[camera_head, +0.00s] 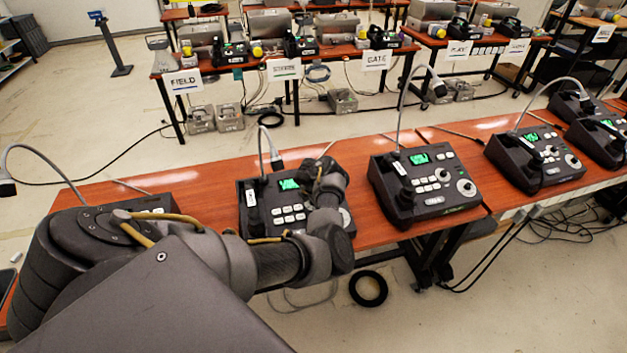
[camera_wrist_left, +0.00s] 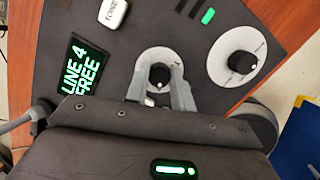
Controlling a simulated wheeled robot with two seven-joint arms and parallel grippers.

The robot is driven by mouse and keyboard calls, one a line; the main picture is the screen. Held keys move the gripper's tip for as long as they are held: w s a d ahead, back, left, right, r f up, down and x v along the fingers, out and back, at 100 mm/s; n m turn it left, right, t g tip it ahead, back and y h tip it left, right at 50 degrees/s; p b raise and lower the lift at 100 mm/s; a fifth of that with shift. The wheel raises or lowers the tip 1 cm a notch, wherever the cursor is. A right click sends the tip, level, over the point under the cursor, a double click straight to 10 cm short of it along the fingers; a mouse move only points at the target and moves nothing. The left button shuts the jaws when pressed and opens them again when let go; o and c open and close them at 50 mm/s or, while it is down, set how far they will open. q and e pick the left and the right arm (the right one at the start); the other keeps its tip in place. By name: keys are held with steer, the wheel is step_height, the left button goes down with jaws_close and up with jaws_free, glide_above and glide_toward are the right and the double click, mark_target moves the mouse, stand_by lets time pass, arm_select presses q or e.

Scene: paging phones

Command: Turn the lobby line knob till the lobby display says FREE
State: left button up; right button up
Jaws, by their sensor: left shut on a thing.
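The paging phone console (camera_head: 258,222) under my left arm stands on the near wooden table, partly hidden by the arm. Its small green display (camera_head: 289,184) is lit; in the left wrist view the display (camera_wrist_left: 84,65) reads "LINE 4 FREE". My left gripper (camera_wrist_left: 160,82) points down at the panel, its two fingers shut around a black knob (camera_wrist_left: 159,74) on a white round dial. In the head view the left gripper (camera_head: 325,185) is over the console's right part. No lobby label is legible. My right gripper is not in view.
A second black knob (camera_wrist_left: 241,62) on a larger white dial sits close to the gripper. Another console (camera_head: 425,183) with a lit display stands to the right, with more beyond it. Grey cables rise from the consoles. Labelled tables stand behind.

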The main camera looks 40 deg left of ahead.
arm_select(q)
steer(key=shift+m, duration=0.6)
steer(key=o, duration=1)
steer(key=p+v, duration=0.4)
steer(key=v, duration=0.6)
steer(key=shift+r, duration=0.4)
steer(key=shift+a+f, duration=0.1)
